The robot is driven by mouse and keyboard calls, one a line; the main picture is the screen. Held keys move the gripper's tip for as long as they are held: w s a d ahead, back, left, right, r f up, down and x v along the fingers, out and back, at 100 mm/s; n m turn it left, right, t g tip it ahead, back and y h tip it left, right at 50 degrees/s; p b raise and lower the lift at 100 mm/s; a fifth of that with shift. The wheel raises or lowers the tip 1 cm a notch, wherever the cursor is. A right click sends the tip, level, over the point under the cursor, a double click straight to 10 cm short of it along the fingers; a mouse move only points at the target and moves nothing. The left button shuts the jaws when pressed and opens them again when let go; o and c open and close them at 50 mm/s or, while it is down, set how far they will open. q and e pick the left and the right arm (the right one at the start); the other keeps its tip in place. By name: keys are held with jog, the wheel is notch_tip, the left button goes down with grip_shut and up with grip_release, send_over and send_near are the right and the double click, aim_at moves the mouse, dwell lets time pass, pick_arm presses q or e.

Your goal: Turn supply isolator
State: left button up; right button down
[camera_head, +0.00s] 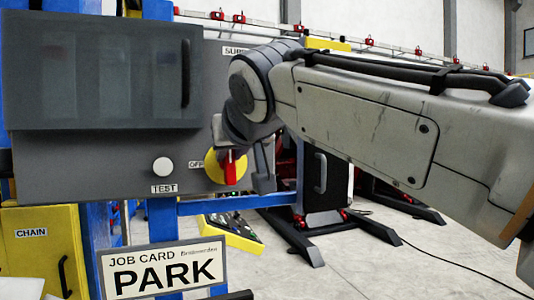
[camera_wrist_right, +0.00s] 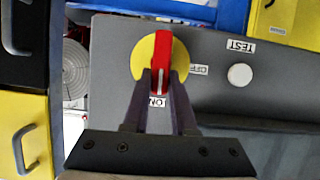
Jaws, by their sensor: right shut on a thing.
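The supply isolator is a red handle (camera_head: 230,170) on a yellow round plate (camera_head: 211,165), mounted on a grey panel (camera_head: 90,165). It also shows in the right wrist view, as the red handle (camera_wrist_right: 163,48) on the yellow plate (camera_wrist_right: 142,58). The handle stands upright in both views, and in the wrist view one end is at the ON label (camera_wrist_right: 157,101). The OFF label (camera_wrist_right: 199,69) is off to its side. My right gripper (camera_wrist_right: 160,77) is shut on the handle, one finger on each side. In the head view my right gripper (camera_head: 243,160) is partly hidden by its wrist. My left gripper is out of view.
A white TEST button (camera_head: 162,167) sits left of the isolator. A dark cover with a handle (camera_head: 100,70) stands out above it. A PARK job card (camera_head: 165,268) and a yellow CHAIN box (camera_head: 42,255) are below.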

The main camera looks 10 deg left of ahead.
aim_at(221, 165)
jog(key=n+t+h+b, duration=0.1)
jog(key=n, duration=0.2)
jog(key=s+a+f+n+t+h+b, duration=0.1)
jog(key=n+t+b, duration=0.1)
jog(key=n, duration=0.1)
jog(key=a+n+t+h+b, duration=0.1)
jog(key=n+b, duration=0.1)
jog(key=n, duration=0.1)
jog(key=shift+s+f+t+h, duration=0.2)
jog(key=shift+f+t+h, duration=0.1)
jog(key=shift+f, duration=0.1)
jog(key=n+t+b, duration=0.1)
jog(key=n+b, duration=0.2)
jog(key=n, duration=0.1)
jog(key=shift+f+t+b, duration=0.35)
jog(key=shift+t+b, duration=0.05)
dwell(0.4)
jog(key=c, duration=0.7)
grip_release()
jog(key=shift+s, duration=0.1)
